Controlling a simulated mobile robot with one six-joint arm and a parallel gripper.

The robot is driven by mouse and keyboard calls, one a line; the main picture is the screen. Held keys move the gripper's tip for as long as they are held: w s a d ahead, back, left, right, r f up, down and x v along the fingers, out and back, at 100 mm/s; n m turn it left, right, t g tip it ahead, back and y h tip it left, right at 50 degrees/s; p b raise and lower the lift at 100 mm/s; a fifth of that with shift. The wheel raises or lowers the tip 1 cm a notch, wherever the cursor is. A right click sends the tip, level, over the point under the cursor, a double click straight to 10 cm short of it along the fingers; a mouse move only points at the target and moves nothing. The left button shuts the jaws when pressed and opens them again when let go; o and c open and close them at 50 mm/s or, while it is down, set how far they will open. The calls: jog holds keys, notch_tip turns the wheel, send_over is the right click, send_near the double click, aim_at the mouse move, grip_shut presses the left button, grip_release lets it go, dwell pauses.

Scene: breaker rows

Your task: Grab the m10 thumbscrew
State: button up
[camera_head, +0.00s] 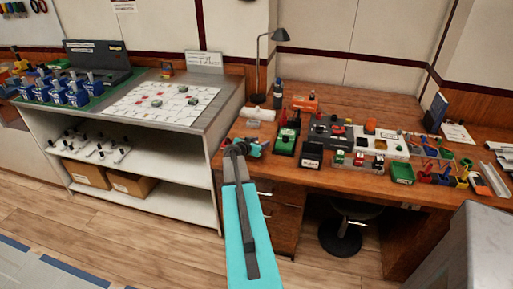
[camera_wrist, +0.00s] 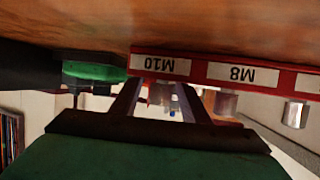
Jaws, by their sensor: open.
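The wrist view is upside down, with the wooden bench at its top. A red rack (camera_wrist: 200,55) carries white labels, M10 in the middle and M8 to its right. The m10 thumbscrew (camera_wrist: 160,95) shows as a small greyish shape at the M10 label, partly hidden and blurred. My gripper (camera_wrist: 160,88) is open, with one finger on each side of that shape. I cannot tell whether either finger touches it. In the head view, my gripper (camera_head: 242,149) is over the bench's left end, and the thumbscrew cannot be made out there.
Another thumbscrew (camera_wrist: 226,103) stands at the M8 label, and a silver one (camera_wrist: 295,115) is farther right. A green and black object (camera_wrist: 92,73) is close on the left. In the head view, a green device (camera_head: 287,138) and a black labelled box (camera_head: 311,156) stand right of my gripper.

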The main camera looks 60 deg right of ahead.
jog(key=shift+c, duration=0.3)
grip_shut()
jog(key=shift+r, duration=0.15)
jog(key=shift+r+b, duration=0.5)
jog(key=shift+r, duration=0.45)
jog(key=shift+s+a+r+b, duration=0.3)
jog(key=shift+s+a+r, duration=0.1)
jog(key=shift+r, duration=0.2)
jog(key=s+a+b, duration=0.1)
jog(key=s+a, duration=0.2)
jog(key=s+a+r+b, duration=0.1)
jog(key=s+a, duration=0.1)
jog(key=a, duration=0.1)
jog(key=s+a+b, duration=0.1)
jog(key=s+a, duration=0.2)
jog(key=shift+s+r, duration=0.15)
jog(key=shift+s, duration=0.15)
jog(key=shift+r+p, duration=0.2)
jog(key=shift+p, duration=0.1)
jog(key=shift+s+a+p, duration=0.1)
jog(key=shift+p, duration=0.5)
